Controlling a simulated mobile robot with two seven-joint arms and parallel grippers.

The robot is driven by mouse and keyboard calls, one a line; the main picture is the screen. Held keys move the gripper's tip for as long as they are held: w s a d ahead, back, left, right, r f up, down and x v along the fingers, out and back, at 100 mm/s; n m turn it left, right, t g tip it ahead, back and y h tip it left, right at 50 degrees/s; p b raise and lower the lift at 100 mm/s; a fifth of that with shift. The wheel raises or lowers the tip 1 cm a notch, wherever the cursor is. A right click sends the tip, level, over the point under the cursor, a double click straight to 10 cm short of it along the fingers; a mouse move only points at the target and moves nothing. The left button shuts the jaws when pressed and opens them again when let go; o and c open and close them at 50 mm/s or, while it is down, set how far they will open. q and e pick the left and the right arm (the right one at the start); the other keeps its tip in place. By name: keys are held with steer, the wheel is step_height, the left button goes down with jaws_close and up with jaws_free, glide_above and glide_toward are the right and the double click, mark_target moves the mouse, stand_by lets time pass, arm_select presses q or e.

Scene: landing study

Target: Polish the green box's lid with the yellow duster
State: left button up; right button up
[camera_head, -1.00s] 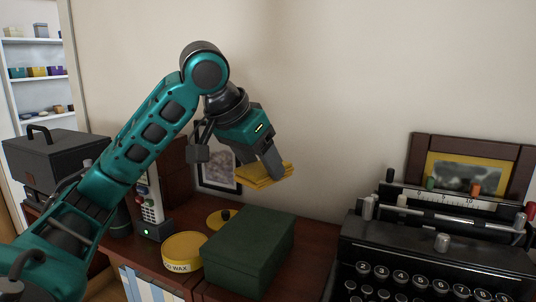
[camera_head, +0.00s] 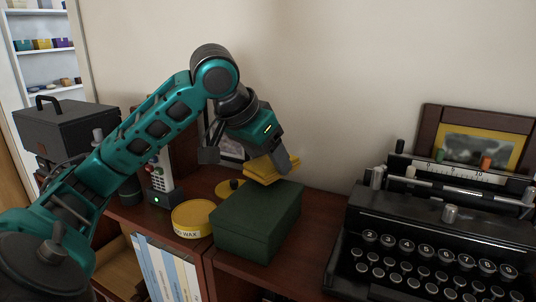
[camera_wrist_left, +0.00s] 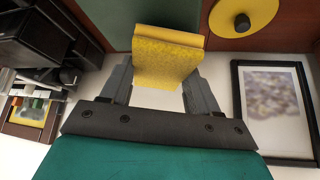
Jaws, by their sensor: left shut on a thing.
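The green box (camera_head: 257,222) stands shut on the brown wooden cabinet top, its lid facing up. My left gripper (camera_head: 284,163) is shut on the folded yellow duster (camera_head: 262,170), at the back edge of the lid. In the head view the duster overlaps the lid's far edge; I cannot tell whether it touches. In the left wrist view the duster (camera_wrist_left: 168,58) sits between the two fingers, with part of the green box (camera_wrist_left: 145,14) beyond it. My right gripper is not in view.
A yellow wax tin (camera_head: 192,219) stands left of the box, its yellow lid (camera_head: 226,188) behind it. A remote stands in a dock (camera_head: 163,186) further left. A black typewriter (camera_head: 435,240) is at right, a framed picture (camera_wrist_left: 275,110) behind.

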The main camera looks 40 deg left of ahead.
arm_select(q)
steer(key=shift+f+b, duration=0.4)
steer(key=shift+f, duration=0.15)
stand_by(0.5)
steer(key=shift+s, duration=0.1)
